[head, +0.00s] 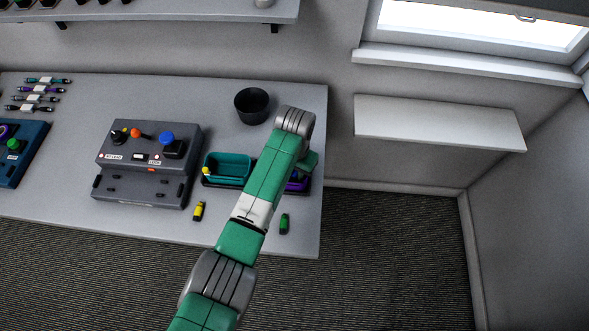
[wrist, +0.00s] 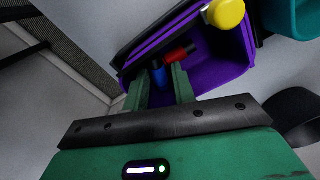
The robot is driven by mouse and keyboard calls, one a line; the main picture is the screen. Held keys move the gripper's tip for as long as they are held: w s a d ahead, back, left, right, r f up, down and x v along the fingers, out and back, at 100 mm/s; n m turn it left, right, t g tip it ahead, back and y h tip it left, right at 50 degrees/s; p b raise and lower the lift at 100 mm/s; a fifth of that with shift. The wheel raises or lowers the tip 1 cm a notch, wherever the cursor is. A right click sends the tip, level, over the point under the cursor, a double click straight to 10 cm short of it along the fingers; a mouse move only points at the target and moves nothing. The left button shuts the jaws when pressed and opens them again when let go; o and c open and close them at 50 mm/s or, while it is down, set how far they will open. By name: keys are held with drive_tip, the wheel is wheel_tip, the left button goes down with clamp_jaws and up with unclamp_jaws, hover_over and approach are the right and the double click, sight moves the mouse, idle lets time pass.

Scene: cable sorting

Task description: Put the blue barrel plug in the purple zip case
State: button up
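The purple zip case (wrist: 222,76) stands open below my gripper in the wrist view. In the head view only a part of the purple case (head: 303,184) shows beside my arm. The blue barrel plug (wrist: 159,76) is in the case area, between and beyond my fingertips. A red plug (wrist: 178,56) lies close beside it. My gripper (wrist: 160,80) points into the case, its two fingers apart, with a gap seeming to show on each side of the blue plug. My arm hides the gripper and the blue plug in the head view.
A teal case (head: 228,168) stands left of the purple one. A yellow plug (head: 198,211) and a green plug (head: 284,223) lie near the front edge. A black cup (head: 252,105) stands behind, and a grey control box (head: 150,160) is left. A yellow knob (wrist: 226,13) sits at the purple case's rim.

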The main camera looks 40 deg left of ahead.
wheel_tip(320, 180, up, 13)
drive_tip(key=p, duration=0.2)
